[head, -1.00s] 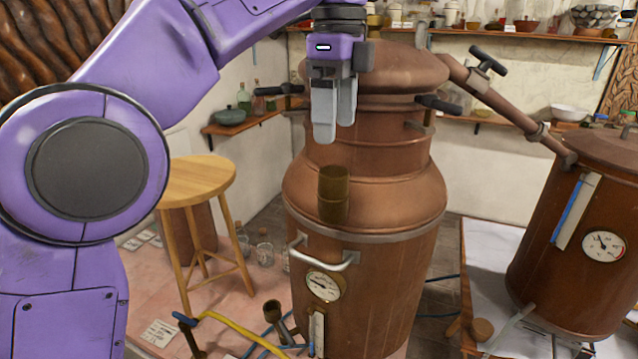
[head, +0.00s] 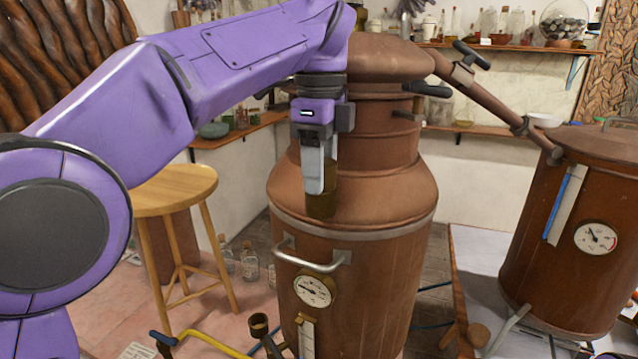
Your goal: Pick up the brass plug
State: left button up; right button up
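The brass plug (head: 321,205) is a dark, dull brass cylinder at the front of the big copper still's shoulder, above its handle. My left gripper (head: 315,185) points straight down at the plug. Its near grey finger overlaps the plug's upper left part and hides it. The far finger is mostly hidden, so I cannot tell whether the fingers touch or grip the plug. The plug stands upright in the same place against the copper still (head: 375,215). My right gripper is not in view.
The still has a metal handle (head: 312,262) and a round gauge (head: 312,291) below the plug. A black-handled valve (head: 428,89) sticks out at upper right. A wooden stool (head: 175,190) stands left. A second copper vessel (head: 560,240) is on the right.

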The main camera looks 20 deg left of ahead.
pick_arm(q)
jog(key=shift+s+d, duration=0.1)
jog(key=shift+d, duration=0.05)
jog(key=c, duration=0.4)
jog(key=shift+r, duration=0.1)
notch_tip(320, 180, up, 8)
jog(key=p, duration=0.4)
jog(key=shift+f+p, duration=0.2)
jog(key=shift+p, duration=0.15)
jog(key=s+f+b, duration=0.1)
jog(key=b, duration=0.1)
jog(key=shift+s+f+b, duration=0.25)
jog(key=shift+b, duration=0.1)
jog(key=s, duration=0.5)
jog(key=s+b, duration=0.1)
jog(key=s, duration=0.5)
jog(key=s+b, duration=0.1)
jog(key=s, duration=0.4)
jog(key=shift+s+a+r, duration=0.25)
jog(key=shift+a+r, duration=0.1)
